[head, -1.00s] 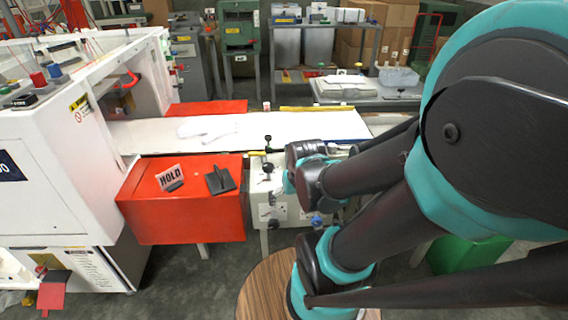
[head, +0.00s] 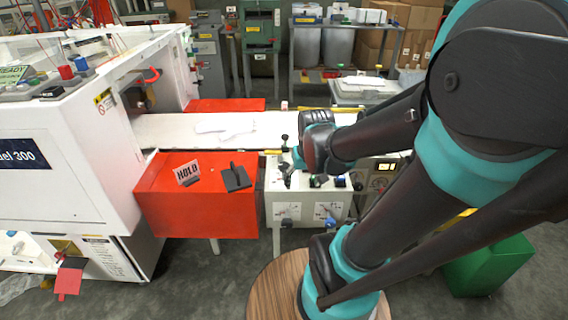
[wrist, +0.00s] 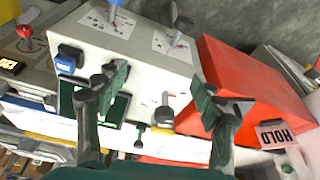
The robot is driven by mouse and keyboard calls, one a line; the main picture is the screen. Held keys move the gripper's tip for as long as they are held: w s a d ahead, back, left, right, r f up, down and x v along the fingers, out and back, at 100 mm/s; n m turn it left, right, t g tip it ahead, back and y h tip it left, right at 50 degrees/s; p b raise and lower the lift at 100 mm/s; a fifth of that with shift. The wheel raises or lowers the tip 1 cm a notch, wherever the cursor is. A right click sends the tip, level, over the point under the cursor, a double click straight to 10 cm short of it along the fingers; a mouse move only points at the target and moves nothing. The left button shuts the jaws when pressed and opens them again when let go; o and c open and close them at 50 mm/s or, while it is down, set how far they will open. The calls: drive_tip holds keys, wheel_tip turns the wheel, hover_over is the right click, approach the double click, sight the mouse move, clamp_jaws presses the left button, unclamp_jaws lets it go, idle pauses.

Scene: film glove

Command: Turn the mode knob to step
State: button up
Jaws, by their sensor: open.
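A pale control box (head: 297,206) stands right of the red box. Its front has two printed plates, one with a grey knob (head: 287,221) and one with a blue knob (head: 330,222). In the wrist view the blue knob (wrist: 115,5) and grey knob (wrist: 182,22) are at the top edge. I cannot read which is the mode knob or its marks. My gripper (wrist: 160,92) is open and empty over the box top, its fingers apart on either side of a small grey lever (wrist: 165,112). No contact shows. In the head view my arm hides part of the box top.
The red box (head: 199,212) carries a HOLD sign (head: 187,173) and a dark bracket (head: 236,177). A white belt (head: 180,129) with pale gloves runs behind. A blue button (wrist: 68,59) sits near the left finger. A green bin (head: 487,268) stands at the right.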

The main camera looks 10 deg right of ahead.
sight(284, 164)
drive_tip(key=w+a+r+g, duration=0.1)
drive_tip(key=w+r, duration=0.3)
drive_tip(key=r, duration=0.1)
drive_tip(key=w+a+r+g, duration=0.1)
drive_tip(key=w+r, duration=0.4)
drive_tip(key=w+a+r+g, duration=0.1)
drive_tip(key=w+r, duration=0.3)
drive_tip(key=r, duration=0.1)
drive_tip(key=shift+w+a, duration=0.15)
drive_tip(key=shift+c, duration=0.6)
wheel_tip(284, 164, down, 17)
drive_tip(key=shift+f, duration=0.2)
drive_tip(key=shift+c, duration=0.6)
drive_tip(key=c, duration=1)
drive_tip(key=shift+m, duration=0.6)
drive_tip(key=m, duration=0.4)
drive_tip(key=shift+m, duration=0.3)
drive_tip(key=m, duration=0.6)
drive_tip(key=shift+m, duration=0.3)
